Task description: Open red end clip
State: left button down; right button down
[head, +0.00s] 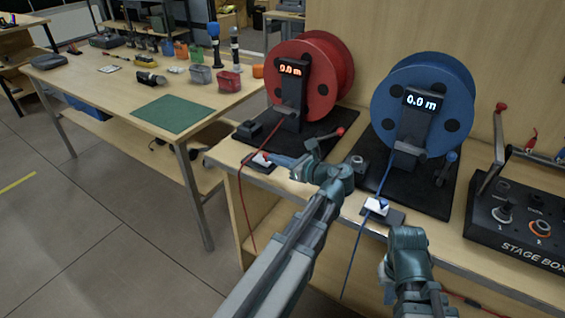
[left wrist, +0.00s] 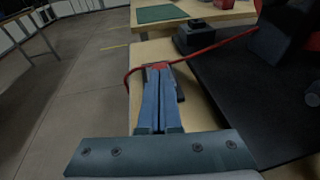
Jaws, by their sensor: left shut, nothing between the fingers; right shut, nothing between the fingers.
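The red end clip (head: 261,160) is a small white and red piece at the table's front edge, before the red reel (head: 335,62). The red cable (head: 247,205) runs past it and hangs over the edge. My left gripper (head: 271,156) is shut and empty, its tips at the clip. In the left wrist view the shut fingers (left wrist: 158,72) point at the clip's red part (left wrist: 157,65), touching or just above it; I cannot tell which. The tips partly hide the clip. My right gripper (head: 386,272) is shut and empty, low in front of the blue reel's table edge.
A stage box (head: 510,230) stands far right. A side table with a green mat (head: 172,113) is at left. The floor at lower left is clear.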

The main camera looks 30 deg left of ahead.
dwell(0.3)
pick_arm(q)
jog(key=shift+w+a+f, duration=0.1)
jog(key=shift+a, duration=0.55)
pick_arm(e)
jog(key=shift+f, duration=0.1)
pick_arm(q)
jog(key=shift+d, duration=0.1)
